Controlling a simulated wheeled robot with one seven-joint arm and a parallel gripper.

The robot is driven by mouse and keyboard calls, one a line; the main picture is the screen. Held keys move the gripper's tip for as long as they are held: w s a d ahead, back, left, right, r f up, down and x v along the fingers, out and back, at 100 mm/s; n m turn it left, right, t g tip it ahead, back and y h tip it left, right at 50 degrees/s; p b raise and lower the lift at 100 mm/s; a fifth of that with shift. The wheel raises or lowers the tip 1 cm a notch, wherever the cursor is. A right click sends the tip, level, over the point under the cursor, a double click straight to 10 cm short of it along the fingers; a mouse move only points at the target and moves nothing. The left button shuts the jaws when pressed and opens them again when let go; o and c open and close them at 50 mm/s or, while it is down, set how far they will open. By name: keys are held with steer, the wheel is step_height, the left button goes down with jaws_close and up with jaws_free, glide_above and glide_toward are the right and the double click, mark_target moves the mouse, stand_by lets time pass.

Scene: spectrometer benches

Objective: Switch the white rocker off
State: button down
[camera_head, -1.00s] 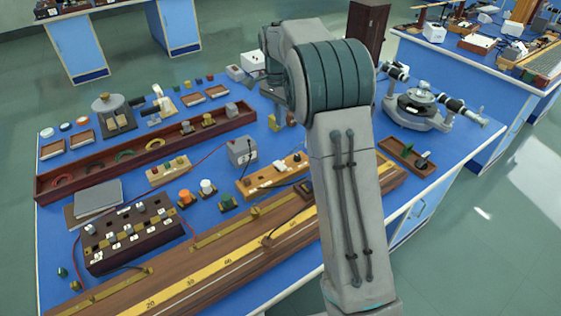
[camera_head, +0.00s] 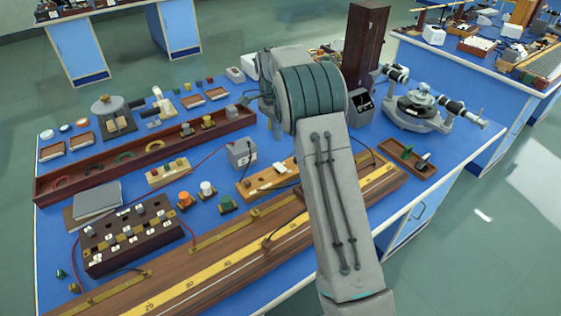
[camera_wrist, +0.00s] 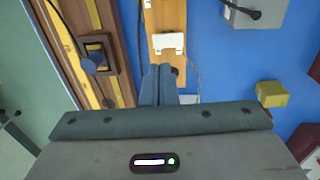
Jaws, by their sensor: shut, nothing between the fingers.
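A pale wooden board (camera_head: 252,187) lies on the blue bench left of my arm, with a white rocker-like piece (camera_head: 265,168) on it. In the wrist view, the board (camera_wrist: 167,15) runs up from my fingertips, and the white piece (camera_wrist: 169,44) sits across it just beyond them. I cannot tell which way the rocker is tipped. My gripper (camera_wrist: 158,70) is shut and empty, over the near part of the board. A dark round knob is partly hidden behind the fingers. I cannot tell whether the fingertips touch anything. My arm hides the right end of the board in the head view.
A grey box (camera_head: 241,153) with a black lead stands behind the board. A brass-topped block (camera_wrist: 270,94) is at right. Blue bench top is clear between.

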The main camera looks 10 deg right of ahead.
mark_target(281, 169)
steer(key=f, duration=0.3)
steer(key=s+f+p, duration=0.1)
steer(key=f, duration=0.7)
steer(key=shift+s+d+f+p, duration=0.1)
steer(key=shift+s+d+p, duration=0.2)
steer(key=shift+p, duration=0.1)
